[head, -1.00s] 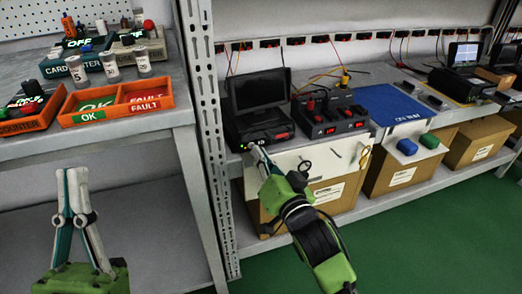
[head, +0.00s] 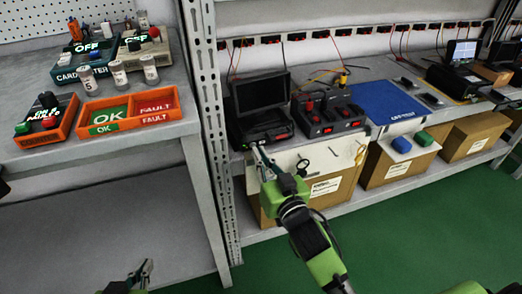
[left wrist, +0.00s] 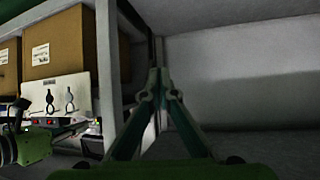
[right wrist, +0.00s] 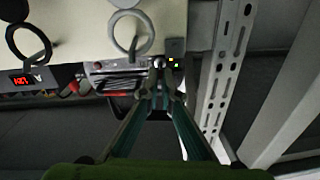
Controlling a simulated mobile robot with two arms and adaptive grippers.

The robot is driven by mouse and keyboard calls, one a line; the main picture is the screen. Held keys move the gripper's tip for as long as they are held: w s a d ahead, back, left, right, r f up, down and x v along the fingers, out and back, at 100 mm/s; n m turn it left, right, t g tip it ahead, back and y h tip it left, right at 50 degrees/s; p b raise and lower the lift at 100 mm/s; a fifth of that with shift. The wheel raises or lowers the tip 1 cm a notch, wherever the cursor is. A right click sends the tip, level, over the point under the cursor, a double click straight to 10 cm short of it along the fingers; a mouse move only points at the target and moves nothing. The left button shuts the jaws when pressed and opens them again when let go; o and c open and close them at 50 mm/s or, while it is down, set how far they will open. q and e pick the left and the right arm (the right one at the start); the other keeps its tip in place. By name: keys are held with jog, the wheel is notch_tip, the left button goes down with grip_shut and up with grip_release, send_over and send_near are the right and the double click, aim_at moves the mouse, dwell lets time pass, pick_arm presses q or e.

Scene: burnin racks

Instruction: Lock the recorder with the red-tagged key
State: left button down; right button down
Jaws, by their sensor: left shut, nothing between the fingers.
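The recorder (head: 262,100) is a black unit with a raised dark screen on the shelf right of the upright. Its front also shows in the right wrist view (right wrist: 118,70), with a small yellow light at one corner. My right gripper (head: 257,150) is at the recorder's lower left front corner; its fingertips (right wrist: 161,78) are close together beside a small round metallic part. Whether they hold anything is unclear. I cannot make out a red-tagged key. My left gripper (head: 146,268) is low at the front left, shut and empty; its tips also show in the left wrist view (left wrist: 158,78).
A white panel (head: 322,158) with ring-shaped items hangs below the shelf edge. A power unit (head: 328,115) with red displays stands right of the recorder, then a blue mat (head: 390,101). The perforated upright (head: 207,140) stands close on the left. Orange trays (head: 125,112) sit on the left bench.

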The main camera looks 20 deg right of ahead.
pick_arm(q)
jog(key=s+a+f+g+y+p, duration=0.1)
jog(key=s+a+f+g+p, duration=0.1)
jog(key=s+g, duration=0.35)
jog(key=s+a+f+g+y+p, duration=0.1)
jog(key=s+a+f+g+p, duration=0.15)
jog(key=s, duration=0.55)
jog(key=p+x, duration=0.1)
jog(key=x, duration=0.6)
jog(key=shift+s+d+f+p, duration=0.2)
jog(key=shift+s+f+p, duration=0.05)
jog(key=shift+f+p, duration=0.15)
pick_arm(e)
jog(key=shift+a+f+n, duration=0.1)
jog(key=shift+a+n, duration=0.05)
jog(key=shift+n, duration=2.15)
jog(key=shift+a+f+n, duration=0.1)
jog(key=shift+n, duration=2.2)
jog(key=c, duration=2.6)
grip_release()
